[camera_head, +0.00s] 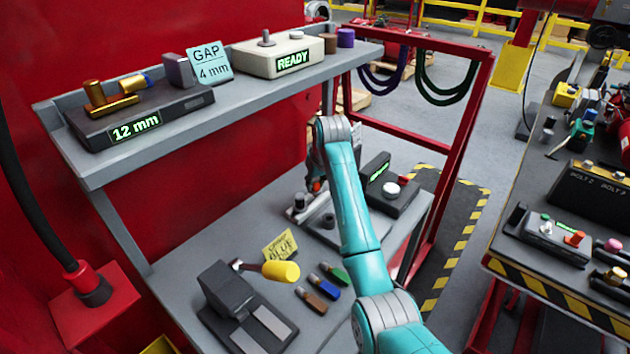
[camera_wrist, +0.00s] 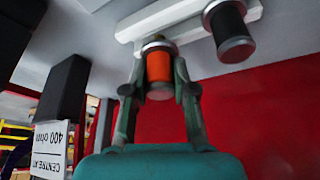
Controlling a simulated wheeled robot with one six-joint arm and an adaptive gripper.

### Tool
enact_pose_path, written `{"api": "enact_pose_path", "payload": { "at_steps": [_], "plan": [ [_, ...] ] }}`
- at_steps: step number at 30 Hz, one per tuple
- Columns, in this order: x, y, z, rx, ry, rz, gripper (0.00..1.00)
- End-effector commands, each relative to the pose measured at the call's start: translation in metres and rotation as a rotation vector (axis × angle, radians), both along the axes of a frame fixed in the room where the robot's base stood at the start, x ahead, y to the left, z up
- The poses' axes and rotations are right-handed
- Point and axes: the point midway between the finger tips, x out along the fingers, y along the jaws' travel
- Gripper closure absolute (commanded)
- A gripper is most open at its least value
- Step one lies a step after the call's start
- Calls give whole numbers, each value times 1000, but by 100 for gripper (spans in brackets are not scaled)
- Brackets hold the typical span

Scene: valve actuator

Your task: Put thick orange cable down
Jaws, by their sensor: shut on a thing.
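The thick orange cable shows as a short orange cylinder with metal-coloured ends (camera_wrist: 158,70) in the wrist view. My gripper (camera_wrist: 160,80) is shut on it, with one finger on each side. The cable's far end is at a pale block (camera_wrist: 190,18); I cannot tell whether it is seated in it or just touching. A black cylinder with metal ends (camera_wrist: 229,28) is at the same block, to the right of the orange one. In the head view, a small bit of orange (camera_head: 316,186) shows at my gripper, low over the grey bench; the arm hides part of this spot.
The grey bench (camera_head: 195,258) carries a dark stand (camera_head: 232,290), a yellow-handled tool (camera_head: 281,271), several coloured pieces and a dark box with a white knob (camera_head: 391,189). A shelf (camera_head: 215,105) hangs above. In the wrist view, dark blocks and a white card (camera_wrist: 50,150) are at the left.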

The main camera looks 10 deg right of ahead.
Motion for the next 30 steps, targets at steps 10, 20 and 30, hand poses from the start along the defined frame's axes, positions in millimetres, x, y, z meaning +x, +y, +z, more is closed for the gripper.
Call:
{"api": "enact_pose_path", "payload": {
  "at_steps": [10, 20, 30],
  "plan": [
    [0, 0, -9, 0, 0, 0, 100],
    [0, 0, -9, 0, 0, 0, 49],
    [0, 0, 5, 0, -1, 0, 49]
  ]
}}
